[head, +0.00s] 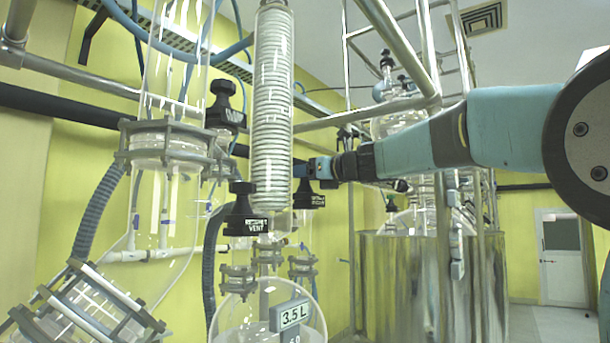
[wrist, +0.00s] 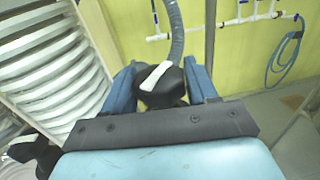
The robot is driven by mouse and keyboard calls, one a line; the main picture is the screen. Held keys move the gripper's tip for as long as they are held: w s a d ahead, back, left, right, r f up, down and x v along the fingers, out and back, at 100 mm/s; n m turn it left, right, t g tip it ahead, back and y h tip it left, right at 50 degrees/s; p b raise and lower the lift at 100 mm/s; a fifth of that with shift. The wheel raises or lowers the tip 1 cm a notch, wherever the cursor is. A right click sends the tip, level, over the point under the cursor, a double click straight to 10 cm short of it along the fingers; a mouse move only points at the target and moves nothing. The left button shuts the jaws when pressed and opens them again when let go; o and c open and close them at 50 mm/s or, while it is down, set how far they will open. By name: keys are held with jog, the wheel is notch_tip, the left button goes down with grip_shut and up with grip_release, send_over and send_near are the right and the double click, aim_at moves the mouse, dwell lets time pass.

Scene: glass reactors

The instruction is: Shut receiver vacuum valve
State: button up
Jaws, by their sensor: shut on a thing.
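The receiver vacuum valve is a black knob with a small white-lettered label (head: 311,201), right of the coiled glass condenser in the head view. My gripper (head: 308,170) reaches it from the right, with its blue fingers at the knob's upper part. In the wrist view, a black knob with a pale face (wrist: 165,88) sits between the two blue fingers of my gripper (wrist: 163,82), which are shut on it. The fingers hide part of the knob, and its turn angle is hard to tell.
A black knob labelled receiver vent (head: 246,222) stands close on the left. The condenser (head: 273,100) is right beside my gripper. A round glass receiver marked 3.5 L (head: 240,318) hangs below. A large metal vessel (head: 400,285) stands to the right.

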jog(key=shift+m+t+h, duration=1.9)
jog(key=shift+m+h, duration=0.2)
jog(key=shift+h, duration=0.6)
jog(key=o, duration=0.7)
jog(key=shift+w+d, duration=0.1)
jog(key=shift+o, duration=0.2)
jog(key=shift+f+n+g+y, duration=0.1)
jog(key=shift+n+g+y, duration=0.2)
jog(key=shift+y, duration=0.1)
jog(key=shift+n+g+y, duration=0.3)
jog(key=shift+n+y, duration=0.1)
jog(key=shift+y, duration=0.2)
jog(key=shift+n+g+y, duration=1.3)
jog(key=shift+y, duration=0.4)
jog(key=shift+n+g+y, duration=1.2)
jog(key=shift+n+g, duration=0.2)
jog(key=shift+g, duration=0.3)
